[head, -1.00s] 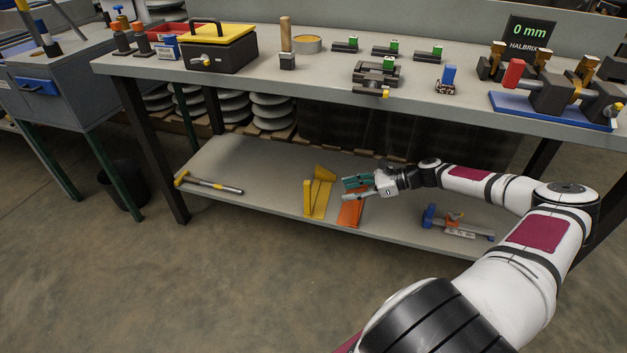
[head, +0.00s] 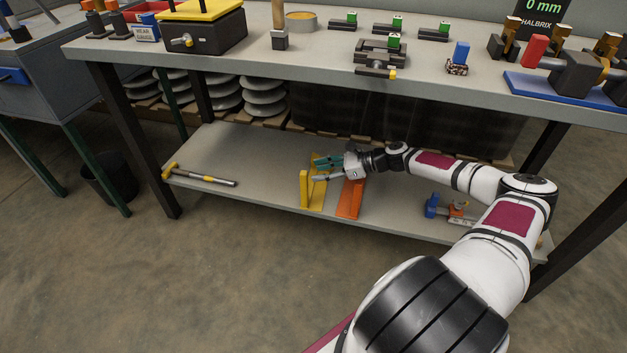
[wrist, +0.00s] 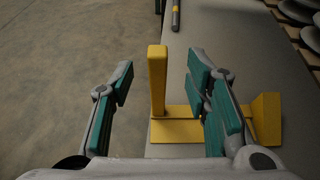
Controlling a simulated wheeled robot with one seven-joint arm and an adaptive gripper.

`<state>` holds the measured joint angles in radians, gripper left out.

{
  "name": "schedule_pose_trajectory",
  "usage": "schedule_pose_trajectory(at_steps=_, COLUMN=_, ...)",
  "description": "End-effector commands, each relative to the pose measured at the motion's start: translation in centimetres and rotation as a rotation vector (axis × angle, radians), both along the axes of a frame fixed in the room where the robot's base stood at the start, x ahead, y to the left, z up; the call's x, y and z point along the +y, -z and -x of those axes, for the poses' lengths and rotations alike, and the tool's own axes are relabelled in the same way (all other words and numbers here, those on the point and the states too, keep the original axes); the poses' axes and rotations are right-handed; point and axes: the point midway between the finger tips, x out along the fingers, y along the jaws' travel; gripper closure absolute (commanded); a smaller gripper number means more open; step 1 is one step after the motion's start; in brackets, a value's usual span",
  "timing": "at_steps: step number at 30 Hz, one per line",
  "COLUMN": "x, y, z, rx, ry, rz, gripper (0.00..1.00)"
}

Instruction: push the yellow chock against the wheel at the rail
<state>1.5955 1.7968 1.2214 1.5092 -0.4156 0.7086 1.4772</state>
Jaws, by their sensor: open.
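A yellow piece (head: 305,190), which looks like the chock, stands on the lower shelf (head: 265,190) of the bench. In the wrist view it shows an upright post (wrist: 157,85), a flat base (wrist: 178,131) and a sloped block (wrist: 266,118) at the right. My gripper (head: 318,169) is open, with teal-padded fingers. In the wrist view (wrist: 160,75) the post appears between the fingers, with a gap to each; the right finger overlaps part of the base. I cannot tell whether they touch. I cannot make out a wheel or a rail.
An orange piece (head: 349,199) lies just right of the yellow one, below my wrist. A yellow-headed hammer (head: 200,176) lies at the shelf's left. A blue and orange tool (head: 456,209) lies at the right. Bare shelf lies between hammer and yellow piece.

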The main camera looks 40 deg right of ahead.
Motion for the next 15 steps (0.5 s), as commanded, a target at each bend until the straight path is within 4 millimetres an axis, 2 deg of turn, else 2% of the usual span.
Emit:
schedule_pose_trajectory(at_steps=11, x=2.9, y=1.8, z=-2.6, rx=-0.001, ry=-0.004, rz=-0.002, gripper=0.57)
schedule_pose_trajectory(at_steps=15, x=3.4, y=2.0, z=-3.3, rx=-0.001, ry=-0.001, rz=0.000, gripper=0.57)
